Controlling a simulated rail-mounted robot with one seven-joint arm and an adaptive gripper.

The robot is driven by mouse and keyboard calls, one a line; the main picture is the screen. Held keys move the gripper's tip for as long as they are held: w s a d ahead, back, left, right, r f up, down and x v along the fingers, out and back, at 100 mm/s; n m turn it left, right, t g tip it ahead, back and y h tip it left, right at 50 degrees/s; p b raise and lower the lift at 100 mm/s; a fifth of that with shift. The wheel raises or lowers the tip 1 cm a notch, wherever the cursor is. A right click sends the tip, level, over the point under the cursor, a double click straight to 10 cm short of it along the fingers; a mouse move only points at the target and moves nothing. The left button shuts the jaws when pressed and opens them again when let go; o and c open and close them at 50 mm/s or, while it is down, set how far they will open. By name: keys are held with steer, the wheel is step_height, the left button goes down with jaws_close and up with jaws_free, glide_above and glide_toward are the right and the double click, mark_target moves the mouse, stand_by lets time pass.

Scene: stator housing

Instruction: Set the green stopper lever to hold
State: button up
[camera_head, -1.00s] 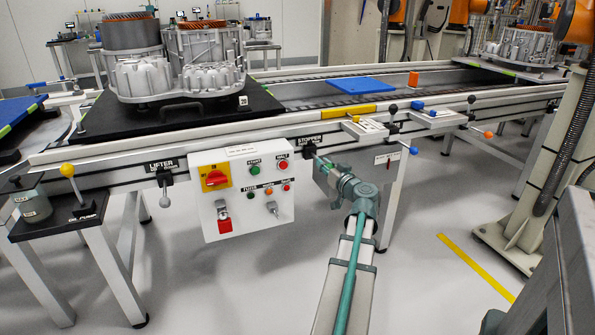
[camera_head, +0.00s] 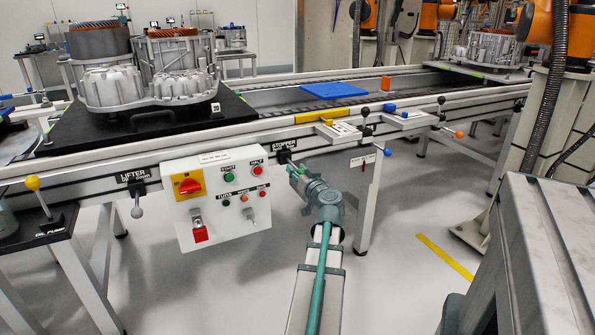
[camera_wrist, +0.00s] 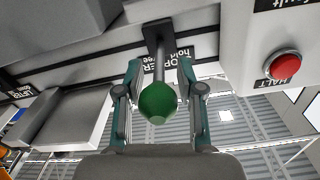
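The green stopper lever (camera_wrist: 158,101) shows in the wrist view as a green ball on a grey rod, hanging from a dark bracket under the STOPPER label. My gripper (camera_wrist: 159,66) has one finger on each side of the rod and ball. The fingers are apart, with a visible gap on both sides. In the head view my gripper (camera_head: 293,172) is just below the STOPPER label (camera_head: 283,146) on the conveyor's front rail. The lever is mostly hidden there by my gripper. The label's small hold and free words are partly covered by the rod and fingers.
A white control box (camera_head: 217,198) with switches and buttons hangs close left of my gripper. The LIFTER lever (camera_head: 137,200) is farther left. A conveyor leg (camera_head: 368,205) stands to the right. The red HALT button (camera_wrist: 285,66) shows close by in the wrist view.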

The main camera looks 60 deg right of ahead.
steer(key=v, duration=0.7)
stand_by(0.4)
steer(key=shift+s+a, duration=0.2)
steer(key=shift+s, duration=0.05)
stand_by(0.3)
